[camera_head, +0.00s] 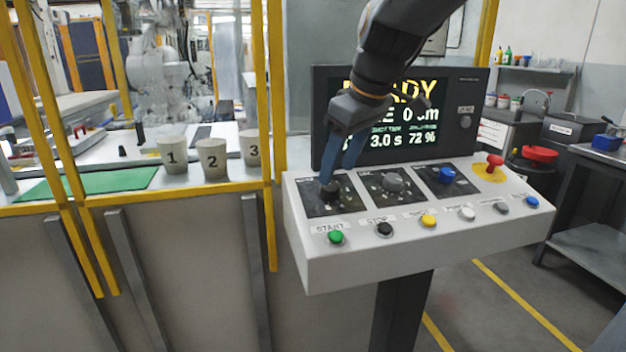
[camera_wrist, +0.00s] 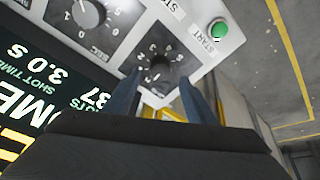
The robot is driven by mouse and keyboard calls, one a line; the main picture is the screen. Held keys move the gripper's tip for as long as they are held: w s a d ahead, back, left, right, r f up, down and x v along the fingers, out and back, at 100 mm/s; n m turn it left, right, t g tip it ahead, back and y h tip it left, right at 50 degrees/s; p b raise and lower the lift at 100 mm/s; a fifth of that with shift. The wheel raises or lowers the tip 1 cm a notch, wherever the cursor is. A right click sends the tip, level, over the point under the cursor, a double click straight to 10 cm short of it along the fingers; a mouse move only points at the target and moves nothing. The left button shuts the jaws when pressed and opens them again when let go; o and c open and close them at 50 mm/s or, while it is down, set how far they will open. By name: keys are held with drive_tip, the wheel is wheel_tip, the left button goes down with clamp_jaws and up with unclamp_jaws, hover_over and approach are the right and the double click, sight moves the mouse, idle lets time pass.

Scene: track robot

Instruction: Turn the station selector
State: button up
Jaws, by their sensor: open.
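The left black knob (camera_head: 331,191) sits on a dark square plate with markings at the left of the sloped control panel. I take it to be the station selector; its label is too small to read. In the wrist view this knob (camera_wrist: 157,67) shows between the fingers, with white numbers around it. My gripper (camera_head: 339,174) is open over it, its blue fingers pointing down, one on either side. I cannot tell whether the fingertips touch the knob. In the wrist view my gripper (camera_wrist: 160,80) has a gap between its fingers. The knob's exact setting is unclear.
A grey knob (camera_head: 393,183) and a blue knob (camera_head: 446,176) stand to the right, then a red button (camera_head: 494,161). A row of buttons, with green START (camera_head: 335,238) leftmost, lines the front. A screen (camera_head: 420,140) rises behind. Numbered cups (camera_head: 212,160) stand left.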

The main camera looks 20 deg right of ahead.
sight(331, 186)
drive_tip(key=shift+x, duration=2.2)
drive_tip(key=c, duration=1)
